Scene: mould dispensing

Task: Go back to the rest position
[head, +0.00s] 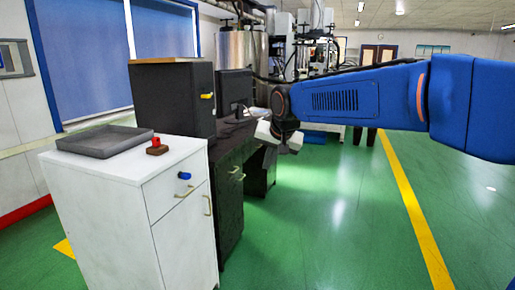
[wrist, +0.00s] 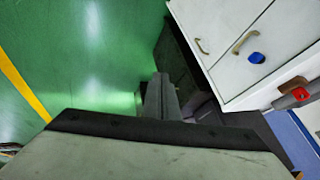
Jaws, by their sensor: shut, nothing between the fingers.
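My blue arm reaches in from the right in the head view, with its dark wrist joint in front of the dark cabinets. My gripper (head: 272,132) is at the end of it, in the air to the right of the white cabinet and apart from it. In the wrist view my gripper (wrist: 160,84) shows its grey fingers together with nothing between them, above the green floor and beside the cabinets.
The white cabinet (head: 97,205) carries a grey tray (head: 104,141) and a red piece on a brown base (head: 156,145). A blue knob (head: 184,175) is on its drawer. A black box (head: 172,98) stands behind. Green floor (head: 330,225) is clear at right.

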